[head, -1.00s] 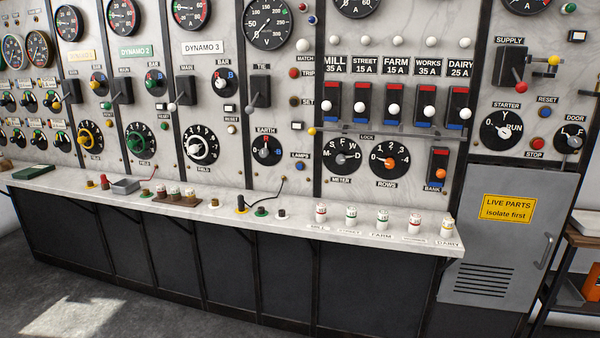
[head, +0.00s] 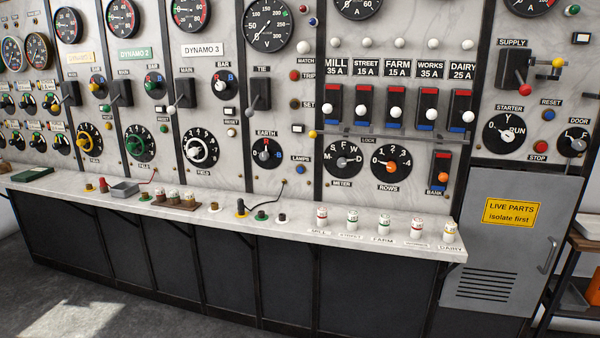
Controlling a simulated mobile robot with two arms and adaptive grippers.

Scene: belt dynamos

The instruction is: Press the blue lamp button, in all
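The blue lamp button (head: 299,169) is a small round blue knob on the pale marble panel, just below the LAMPS label (head: 300,158). It sits to the right of the EARTH dial (head: 266,153) and left of the METER dial (head: 343,161). Nothing covers it. Whether it is pressed in cannot be told at this size. Neither of my grippers is in view.
Another blue button (head: 548,116) sits under a RESET label at right. A grey cabinet door (head: 500,270) stands at right. Grey floor lies in front.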

